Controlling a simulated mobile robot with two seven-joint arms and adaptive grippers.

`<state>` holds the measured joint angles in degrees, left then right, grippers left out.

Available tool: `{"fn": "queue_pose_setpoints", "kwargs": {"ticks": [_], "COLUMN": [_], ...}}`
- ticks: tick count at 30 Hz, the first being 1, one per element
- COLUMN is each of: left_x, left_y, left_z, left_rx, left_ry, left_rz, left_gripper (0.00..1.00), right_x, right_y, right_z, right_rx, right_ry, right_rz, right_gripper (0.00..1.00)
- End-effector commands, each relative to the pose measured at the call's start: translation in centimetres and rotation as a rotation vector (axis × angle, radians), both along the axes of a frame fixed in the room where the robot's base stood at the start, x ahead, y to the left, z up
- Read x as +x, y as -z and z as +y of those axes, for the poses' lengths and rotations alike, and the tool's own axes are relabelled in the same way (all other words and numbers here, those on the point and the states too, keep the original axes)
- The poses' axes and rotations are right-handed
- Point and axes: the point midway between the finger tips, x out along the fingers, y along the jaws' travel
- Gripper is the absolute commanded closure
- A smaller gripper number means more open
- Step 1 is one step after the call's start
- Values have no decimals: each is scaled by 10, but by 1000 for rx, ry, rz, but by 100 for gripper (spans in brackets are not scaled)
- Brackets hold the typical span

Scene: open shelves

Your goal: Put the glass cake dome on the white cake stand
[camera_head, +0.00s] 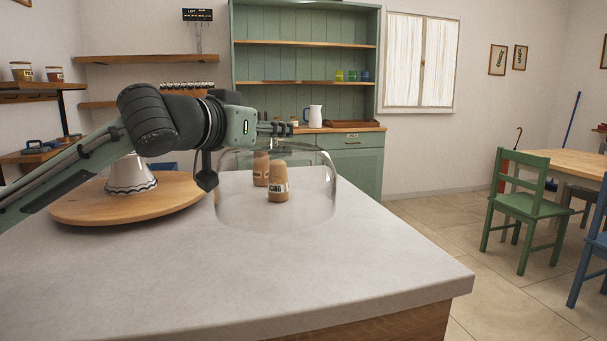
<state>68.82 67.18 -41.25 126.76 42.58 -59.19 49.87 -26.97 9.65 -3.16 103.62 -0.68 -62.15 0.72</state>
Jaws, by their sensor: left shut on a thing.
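The clear glass cake dome (318,190) is in the middle of the head view, over the grey counter. My left gripper (275,129) is at the dome's top and shut on it, seemingly by its knob, which is hard to make out. I cannot tell whether the dome's rim touches the counter. The white cake stand (130,178) is at the left, on a round wooden board. Its flared foot with a dark wavy trim shows; its upper part is hidden behind my left arm. My right gripper is not in view.
The round wooden board (95,211) lies on the counter (250,270), whose front is clear. A green cabinet (355,165) stands behind, and a green chair (528,205) at the right.

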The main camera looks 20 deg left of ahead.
Motion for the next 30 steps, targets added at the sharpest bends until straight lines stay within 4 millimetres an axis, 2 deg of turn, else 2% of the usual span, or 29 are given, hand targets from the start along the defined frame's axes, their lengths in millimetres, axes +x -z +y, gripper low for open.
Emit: {"fn": "queue_pose_setpoints", "kwargs": {"ticks": [3,9,13,18,21,30], "left_x": [20,40,43,43,43,43], "left_y": [13,27,34,60,68,70], "left_z": [-17,-31,-32,-32,-32,-32], "left_rx": [-2,-2,1,2,0,0], "left_ry": [3,1,-2,-3,-2,-1], "left_rz": [-4,-5,-4,-2,-5,-6], "left_gripper": [100,100,100,100,100,100], "right_x": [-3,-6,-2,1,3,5], "right_y": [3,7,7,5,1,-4], "right_z": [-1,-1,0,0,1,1], "right_rx": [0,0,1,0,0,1], "right_ry": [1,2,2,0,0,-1], "right_rz": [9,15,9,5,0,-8], "right_gripper": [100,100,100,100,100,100]}}
